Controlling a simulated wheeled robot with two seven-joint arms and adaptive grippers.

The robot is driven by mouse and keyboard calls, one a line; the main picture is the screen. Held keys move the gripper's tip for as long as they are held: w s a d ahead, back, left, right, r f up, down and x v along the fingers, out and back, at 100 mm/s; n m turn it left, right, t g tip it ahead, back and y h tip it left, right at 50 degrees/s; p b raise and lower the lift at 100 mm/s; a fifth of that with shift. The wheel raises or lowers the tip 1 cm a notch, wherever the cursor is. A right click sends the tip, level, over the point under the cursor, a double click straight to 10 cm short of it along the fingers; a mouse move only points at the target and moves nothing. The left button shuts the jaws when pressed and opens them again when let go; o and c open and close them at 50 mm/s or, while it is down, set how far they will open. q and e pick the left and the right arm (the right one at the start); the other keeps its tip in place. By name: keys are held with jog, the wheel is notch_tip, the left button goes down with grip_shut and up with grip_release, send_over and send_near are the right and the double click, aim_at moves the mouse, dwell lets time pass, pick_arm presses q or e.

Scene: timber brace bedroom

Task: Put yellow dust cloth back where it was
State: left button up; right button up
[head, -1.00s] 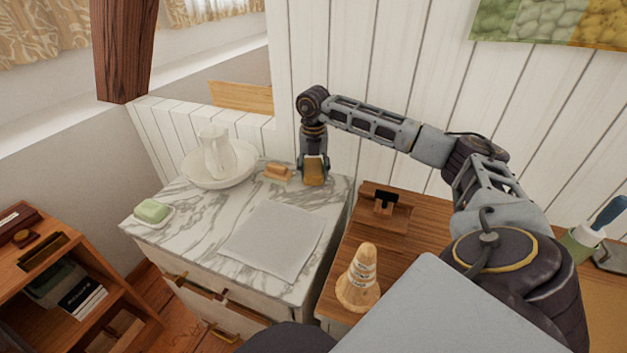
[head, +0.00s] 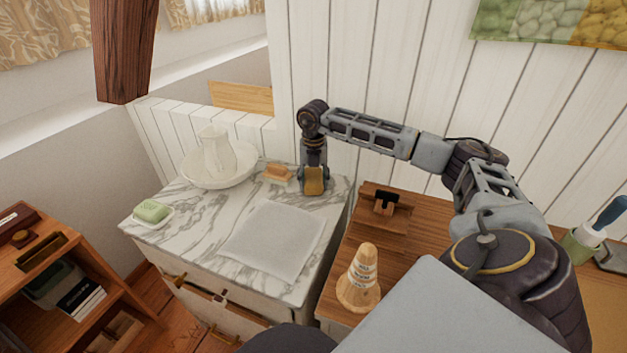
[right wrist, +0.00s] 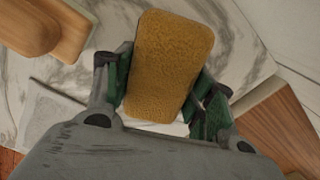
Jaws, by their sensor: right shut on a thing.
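The yellow dust cloth (head: 314,186) is a thick, mustard-yellow pad with rounded corners. My right gripper (head: 314,178) points down over the back right corner of the marble top and is shut on the cloth. The right wrist view also shows the cloth (right wrist: 170,65) between the green-padded fingers (right wrist: 165,95). The cloth is at or just above the marble; I cannot tell if it touches. My left gripper is not in view.
The marble-topped dresser (head: 195,215) holds a white jug and basin (head: 220,165), an orange-brown block (head: 277,172), green soap on a dish (head: 152,211) and a flat grey cloth (head: 273,239). A wooden desk (head: 400,225) with a cone-shaped object (head: 360,280) stands to the right.

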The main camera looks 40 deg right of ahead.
aim_at(314, 177)
jog(key=shift+f, duration=0.15)
jog(key=o, duration=1)
jog(key=shift+c, duration=0.2)
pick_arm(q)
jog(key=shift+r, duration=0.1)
pick_arm(e)
jog(key=shift+r, duration=0.2)
jog(key=shift+r, duration=0.6)
notch_tip(314, 177, up, 9)
jog(key=shift+r+p, duration=0.15)
jog(key=shift+p, duration=0.65)
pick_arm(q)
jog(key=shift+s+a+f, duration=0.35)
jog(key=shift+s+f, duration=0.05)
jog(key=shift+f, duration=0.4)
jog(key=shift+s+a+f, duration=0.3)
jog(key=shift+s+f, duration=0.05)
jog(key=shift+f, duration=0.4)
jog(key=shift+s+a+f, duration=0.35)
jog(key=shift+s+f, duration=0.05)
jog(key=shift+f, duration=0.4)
pick_arm(e)
jog(key=shift+r, duration=0.75)
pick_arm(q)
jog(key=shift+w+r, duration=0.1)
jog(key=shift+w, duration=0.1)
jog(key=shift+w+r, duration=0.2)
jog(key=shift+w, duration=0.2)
